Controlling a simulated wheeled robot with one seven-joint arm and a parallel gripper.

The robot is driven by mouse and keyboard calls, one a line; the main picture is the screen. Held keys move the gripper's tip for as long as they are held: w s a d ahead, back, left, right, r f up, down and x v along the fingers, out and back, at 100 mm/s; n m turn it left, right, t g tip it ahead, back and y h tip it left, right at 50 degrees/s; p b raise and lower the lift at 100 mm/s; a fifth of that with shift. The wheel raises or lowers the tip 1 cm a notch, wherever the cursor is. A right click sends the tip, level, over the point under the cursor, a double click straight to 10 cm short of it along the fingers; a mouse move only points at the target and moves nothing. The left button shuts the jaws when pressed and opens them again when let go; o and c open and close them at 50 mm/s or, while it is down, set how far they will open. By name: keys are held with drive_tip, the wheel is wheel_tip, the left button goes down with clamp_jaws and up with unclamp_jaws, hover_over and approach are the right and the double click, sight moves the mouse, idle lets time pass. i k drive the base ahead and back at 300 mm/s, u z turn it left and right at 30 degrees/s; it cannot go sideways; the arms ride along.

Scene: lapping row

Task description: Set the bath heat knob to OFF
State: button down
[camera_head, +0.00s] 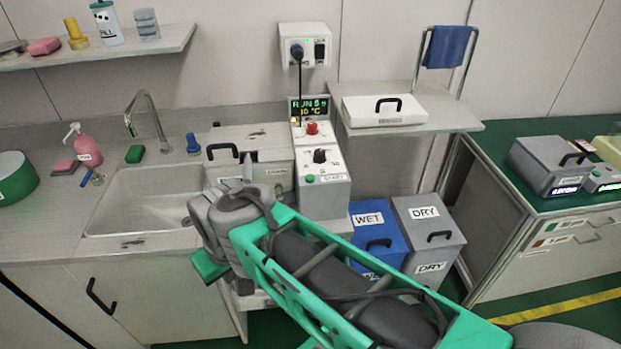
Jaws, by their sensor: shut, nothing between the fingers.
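The bath's grey-white control unit (325,192) stands right of the sink. On its sloping front is a black knob (320,156), probably the heat knob. Its marks are too small to read, so I cannot tell its setting. A lit display (309,107) above shows RUN and a °C reading. A red button (312,128) is above the knob and a green one (310,178), by a START label, is below it. My gripper (247,164) shows as a narrow grey tip left of the unit, shut and empty, apart from the knob. My wrist and arm hide the unit's lower left.
A lidded bath with a black handle (223,150) is left of the unit, partly behind my gripper. A plug (297,52) sits in the wall socket, its cord hanging to the unit. Blue WET (368,218) and grey DRY (424,212) bins stand at right. A shelf (455,121) overhangs them.

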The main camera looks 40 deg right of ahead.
sight(312, 129)
drive_tip(key=z, duration=0.05)
drive_tip(key=k, duration=0.45)
drive_tip(key=z, duration=0.25)
drive_tip(key=i, duration=0.3)
drive_tip(key=z, duration=0.85)
